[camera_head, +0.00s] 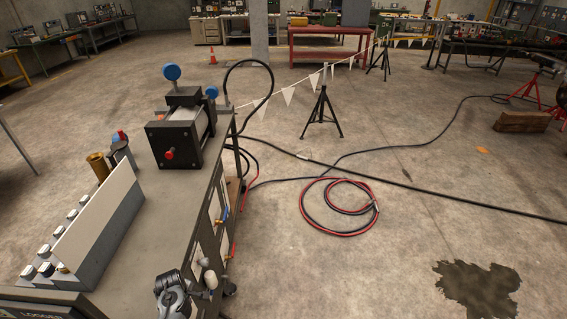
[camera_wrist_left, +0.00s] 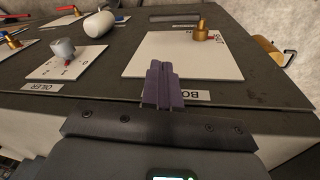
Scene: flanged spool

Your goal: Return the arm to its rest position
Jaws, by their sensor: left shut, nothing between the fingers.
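My left gripper (camera_wrist_left: 160,84) shows in the left wrist view with its two purple-grey fingers together and nothing between them. The fingers lie in front of the lower edge of a white plate (camera_wrist_left: 150,62) that carries a brass fitting (camera_wrist_left: 201,32). I cannot tell whether they touch it. In the head view, a grey jointed arm part (camera_head: 172,293) shows at the bottom edge beside the bench; its fingers cannot be made out. My right gripper is not in view. I cannot pick out a flanged spool with certainty.
A dark bench (camera_head: 165,225) with a black-fronted machine (camera_head: 180,145) stands at left in the head view. A plate with a grey cylinder (camera_wrist_left: 63,50) and a white rounded part (camera_wrist_left: 98,25) are near the fingers. A red-black hose coil (camera_head: 340,232) and a tripod stand (camera_head: 321,115) are on the floor.

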